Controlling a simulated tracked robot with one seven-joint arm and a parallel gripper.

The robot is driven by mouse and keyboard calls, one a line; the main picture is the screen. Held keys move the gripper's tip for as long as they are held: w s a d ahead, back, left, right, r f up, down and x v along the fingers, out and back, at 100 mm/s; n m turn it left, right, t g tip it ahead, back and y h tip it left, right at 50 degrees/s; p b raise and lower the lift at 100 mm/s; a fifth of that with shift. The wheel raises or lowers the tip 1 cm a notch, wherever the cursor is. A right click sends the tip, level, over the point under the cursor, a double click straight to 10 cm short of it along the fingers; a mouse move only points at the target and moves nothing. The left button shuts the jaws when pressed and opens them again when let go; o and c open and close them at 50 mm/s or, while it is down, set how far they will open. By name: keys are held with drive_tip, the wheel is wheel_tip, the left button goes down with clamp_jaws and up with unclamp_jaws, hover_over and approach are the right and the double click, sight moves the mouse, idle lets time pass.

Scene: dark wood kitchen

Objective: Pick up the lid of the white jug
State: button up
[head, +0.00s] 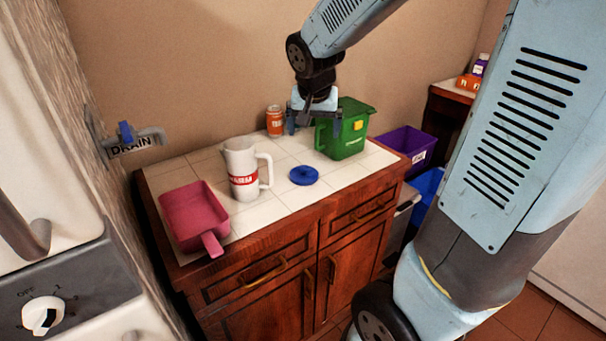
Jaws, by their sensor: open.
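The white jug (241,170) with a red label band stands upright on the tiled counter (284,203), its handle to the right. Its top shows no lid on it. A round blue lid (304,175) lies flat on the tiles to the right of the jug, apart from it. My gripper (314,128) points down above the back of the counter, behind the blue lid and in front of the green container's left side. It is open, and I see nothing between its fingers. The fingertips are small and partly hard to make out.
A green container (350,142) stands right of my gripper, and an orange can (275,121) stands at the back left of it. A pink scoop (194,214) lies at the counter's left front. Purple (412,142) and blue (429,184) bins stand beyond the right edge. Tiles around the lid are clear.

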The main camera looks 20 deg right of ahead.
drive_tip(key=m, duration=0.1)
approach(304, 167)
drive_tip(key=x, duration=0.4)
drive_tip(key=shift+w+f, duration=0.2)
drive_tip(key=shift+w, duration=0.35)
drive_tip(key=shift+w+d+f, duration=0.1)
drive_tip(key=shift+d+f, duration=0.05)
drive_tip(key=shift+f, duration=0.8)
drive_tip(key=shift+w+d+f, duration=0.1)
drive_tip(key=shift+f, duration=0.8)
drive_tip(key=shift+x, duration=0.95)
drive_tip(key=c, duration=0.7)
drive_tip(key=shift+r, duration=0.1)
